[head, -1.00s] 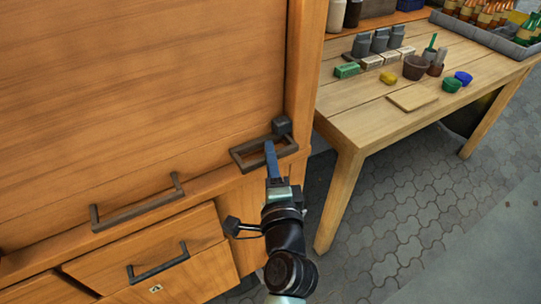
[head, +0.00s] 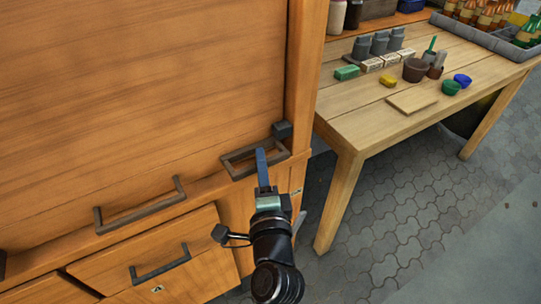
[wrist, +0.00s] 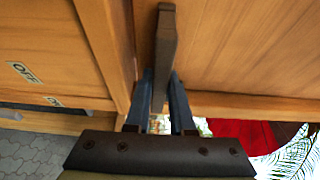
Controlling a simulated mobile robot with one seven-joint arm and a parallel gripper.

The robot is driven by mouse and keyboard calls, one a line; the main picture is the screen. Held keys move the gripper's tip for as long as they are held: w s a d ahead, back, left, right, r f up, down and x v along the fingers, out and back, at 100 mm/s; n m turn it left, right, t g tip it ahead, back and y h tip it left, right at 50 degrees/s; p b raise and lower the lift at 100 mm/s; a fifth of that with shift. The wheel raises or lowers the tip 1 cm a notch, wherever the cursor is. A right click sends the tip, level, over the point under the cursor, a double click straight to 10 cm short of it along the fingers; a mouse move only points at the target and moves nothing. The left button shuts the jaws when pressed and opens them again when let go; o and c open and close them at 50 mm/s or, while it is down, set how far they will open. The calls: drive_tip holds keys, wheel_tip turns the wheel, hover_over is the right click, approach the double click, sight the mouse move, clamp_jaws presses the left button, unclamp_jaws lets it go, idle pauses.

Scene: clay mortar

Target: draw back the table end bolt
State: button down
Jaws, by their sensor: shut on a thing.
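The bolt (head: 236,155) is a dark rectangular loop handle low on the right part of the wooden cabinet front. A dark block (head: 282,130) sits at its upper right end, by the corner post. My gripper (head: 262,155) has its blue fingers shut on the bolt's front bar. In the wrist view the bar (wrist: 165,40) runs upright between the two fingers (wrist: 161,82). The fingers hide part of the bar in the head view.
A long handle (head: 140,208) and a drawer handle (head: 160,265) stick out to the left. A wooden table (head: 370,132) with pots and small blocks stands at right. Paved floor (head: 385,225) lies open below it.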

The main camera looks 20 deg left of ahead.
sight(247, 175)
drive_tip(key=shift+s+a+p, duration=0.5)
drive_tip(key=shift+s+a, duration=0.3)
drive_tip(key=shift+s, duration=0.3)
drive_tip(key=shift+s+a+f, duration=0.1)
drive_tip(key=shift+a, duration=0.05)
drive_tip(key=c, duration=0.8)
unclamp_jaws()
drive_tip(key=shift+o, duration=0.2)
drive_tip(key=b+v, duration=0.3)
drive_tip(key=v, duration=1)
